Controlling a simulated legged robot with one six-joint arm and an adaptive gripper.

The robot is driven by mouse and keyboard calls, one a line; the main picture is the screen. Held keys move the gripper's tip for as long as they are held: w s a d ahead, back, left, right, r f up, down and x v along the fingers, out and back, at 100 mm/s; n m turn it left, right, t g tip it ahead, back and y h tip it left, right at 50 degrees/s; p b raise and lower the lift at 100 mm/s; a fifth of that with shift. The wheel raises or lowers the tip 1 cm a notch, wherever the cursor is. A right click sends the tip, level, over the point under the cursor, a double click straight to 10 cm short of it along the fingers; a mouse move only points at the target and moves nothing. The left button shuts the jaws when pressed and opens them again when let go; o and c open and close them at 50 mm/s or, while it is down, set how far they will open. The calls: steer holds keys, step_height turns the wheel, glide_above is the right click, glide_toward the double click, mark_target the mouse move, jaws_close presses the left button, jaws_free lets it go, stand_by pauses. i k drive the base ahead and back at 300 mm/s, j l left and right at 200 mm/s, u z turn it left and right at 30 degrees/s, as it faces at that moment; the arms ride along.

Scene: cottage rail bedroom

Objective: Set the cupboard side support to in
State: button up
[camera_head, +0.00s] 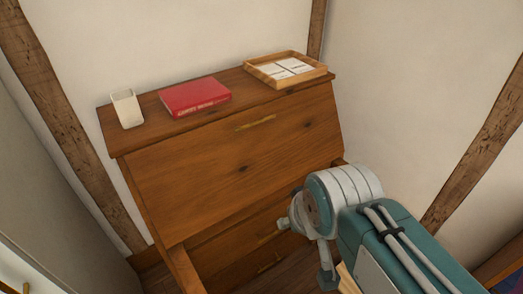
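The wooden cupboard (225,165) stands against the wall, with its slanted front panel up and closed. A brass handle (256,123) runs along the panel's upper part. At the lower left, a narrow wooden bar (184,268) juts forward below the panel; it looks like a side support standing out. At the right edge, a small wooden end (339,162) shows beside the panel, mostly hidden by my arm. My gripper (305,251) is in front of the cupboard's lower right, its fingers apart and nothing visible between them. I cannot tell whether it touches anything.
On the cupboard top are a white cup (127,108), a red book (195,97) and a wooden tray (263,76) with white cards. Drawers (240,252) lie below the panel. A pale wooden strip (346,279) shows beside my arm. A grey surface (40,190) is at the left.

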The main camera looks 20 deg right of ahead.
mark_target(191, 280)
steer(key=u, duration=1.35)
